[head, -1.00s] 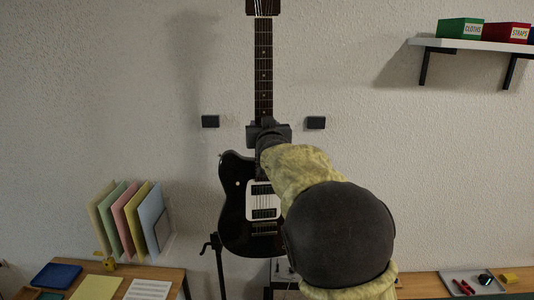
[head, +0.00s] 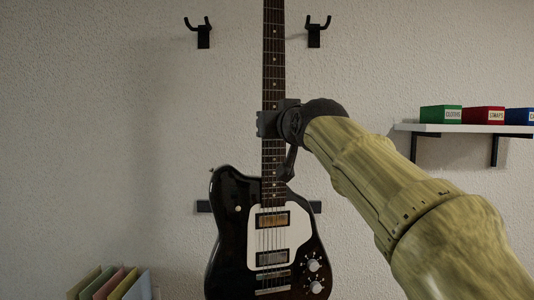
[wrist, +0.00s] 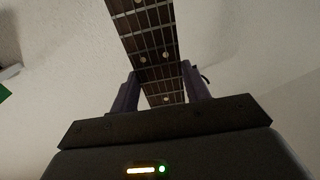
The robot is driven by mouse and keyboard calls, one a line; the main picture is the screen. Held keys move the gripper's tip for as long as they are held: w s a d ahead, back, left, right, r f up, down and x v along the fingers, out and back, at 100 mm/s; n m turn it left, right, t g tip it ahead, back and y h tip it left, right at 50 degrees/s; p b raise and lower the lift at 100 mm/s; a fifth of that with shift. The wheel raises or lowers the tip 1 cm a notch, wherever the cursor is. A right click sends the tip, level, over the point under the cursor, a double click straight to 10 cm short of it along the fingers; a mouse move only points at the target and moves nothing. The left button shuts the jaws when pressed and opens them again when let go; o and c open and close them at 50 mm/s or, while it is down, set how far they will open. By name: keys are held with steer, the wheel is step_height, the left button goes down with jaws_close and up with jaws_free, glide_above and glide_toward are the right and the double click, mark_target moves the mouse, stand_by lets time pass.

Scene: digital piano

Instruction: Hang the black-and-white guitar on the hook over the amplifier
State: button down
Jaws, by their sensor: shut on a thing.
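The black guitar with a white pickguard (head: 295,240) hangs upright in front of the wall, its lower end and headstock out of the head view. My gripper (head: 270,123) is shut on its neck, above the body. In the wrist view, the fingers (wrist: 160,92) stand on both sides of the fretted neck (wrist: 150,45). Two black wall hooks show high up, a left hook (head: 203,35) and a right hook (head: 317,33), with the neck between them in the picture. The amplifier is not in view, so I cannot tell which hook is over it.
A white wall shelf (head: 465,129) at the right carries a green box (head: 440,114), a red box (head: 483,115) and a blue box. Colored folders (head: 105,285) stand at the lower left. The upper left wall is bare.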

steer(key=s+d+r, duration=0.2)
steer(key=s+r, duration=0.3)
steer(key=s, duration=0.1)
steer(key=s+d+r, duration=0.3)
steer(key=s+r, duration=0.1)
steer(key=s, duration=0.2)
steer(key=shift+d+r, duration=0.25)
steer(key=shift+r, duration=0.1)
steer(key=shift+s, duration=0.15)
